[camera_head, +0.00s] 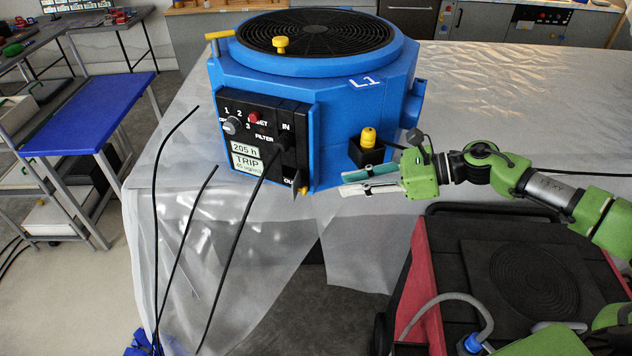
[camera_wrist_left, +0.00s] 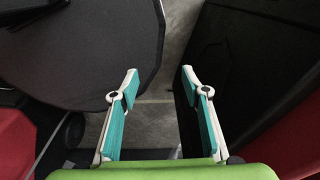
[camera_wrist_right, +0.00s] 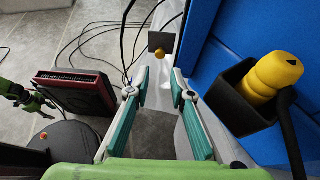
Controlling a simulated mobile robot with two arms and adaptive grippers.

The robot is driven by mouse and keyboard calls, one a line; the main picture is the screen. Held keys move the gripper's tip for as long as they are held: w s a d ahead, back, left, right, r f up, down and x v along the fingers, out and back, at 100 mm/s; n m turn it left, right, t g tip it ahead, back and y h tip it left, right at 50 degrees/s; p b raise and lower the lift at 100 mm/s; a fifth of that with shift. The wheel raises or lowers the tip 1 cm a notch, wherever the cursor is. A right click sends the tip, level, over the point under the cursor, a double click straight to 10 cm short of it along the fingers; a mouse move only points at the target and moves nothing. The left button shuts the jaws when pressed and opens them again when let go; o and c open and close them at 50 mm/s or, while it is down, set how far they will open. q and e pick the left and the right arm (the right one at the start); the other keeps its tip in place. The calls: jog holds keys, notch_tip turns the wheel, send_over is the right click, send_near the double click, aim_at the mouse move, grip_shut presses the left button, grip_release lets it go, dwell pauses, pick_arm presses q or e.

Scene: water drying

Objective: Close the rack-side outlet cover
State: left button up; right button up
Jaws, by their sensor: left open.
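The blue dryer unit (camera_head: 345,105), marked L1, stands on the sheet-covered table. Next to the OUT label on its black panel (camera_head: 262,165), a small dark cover (camera_head: 296,182) with a yellow knob (camera_head: 303,190) stands out from the panel, seen nearly edge-on. In the right wrist view the cover (camera_wrist_right: 158,42) faces me, beyond my fingertips. My right gripper (camera_head: 345,184) is open and empty beside the unit's front right side, to the right of the cover and apart from it.
A yellow plug (camera_head: 368,137) sits in a black holder on the unit's side, close to my right gripper (camera_wrist_right: 160,80). Black cables (camera_head: 240,235) hang in front of the panel. A red and black machine (camera_head: 425,265) stands on the floor at right. A blue-topped bench (camera_head: 95,105) is at left.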

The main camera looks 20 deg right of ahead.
aim_at(299, 185)
jog(key=p+x, duration=0.3)
jog(key=x, duration=0.6)
jog(key=shift+w+a, duration=0.15)
grip_shut()
